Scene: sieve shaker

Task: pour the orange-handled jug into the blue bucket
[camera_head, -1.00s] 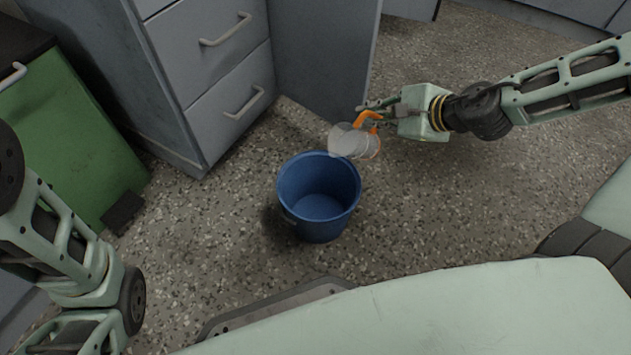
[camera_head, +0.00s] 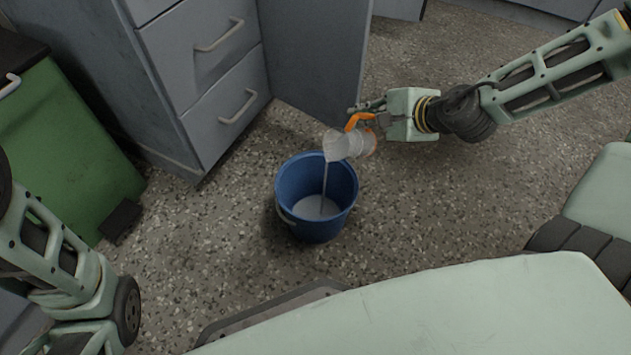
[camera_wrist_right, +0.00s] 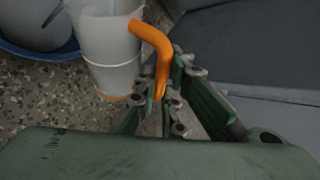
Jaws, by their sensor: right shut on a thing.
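The jug (camera_head: 348,145), clear with an orange handle, is tilted with its mouth to the left over the right part of the bucket's rim. A thin pale stream runs from its lip down into the blue bucket (camera_head: 298,212), where pale contents cover the bottom. My right gripper (camera_head: 368,114) is shut on the jug's orange handle, to the right of and above the bucket. In the right wrist view, the fingers close around the handle (camera_wrist_right: 152,48), and part of the bucket (camera_wrist_right: 75,53) shows at upper left. My left arm is at the lower left; its gripper is out of view.
Grey drawer cabinets (camera_head: 210,80) stand behind the bucket. A green bin (camera_head: 60,140) stands at the left. The speckled floor (camera_head: 430,210) around the bucket is clear, and my own base fills the lower edge.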

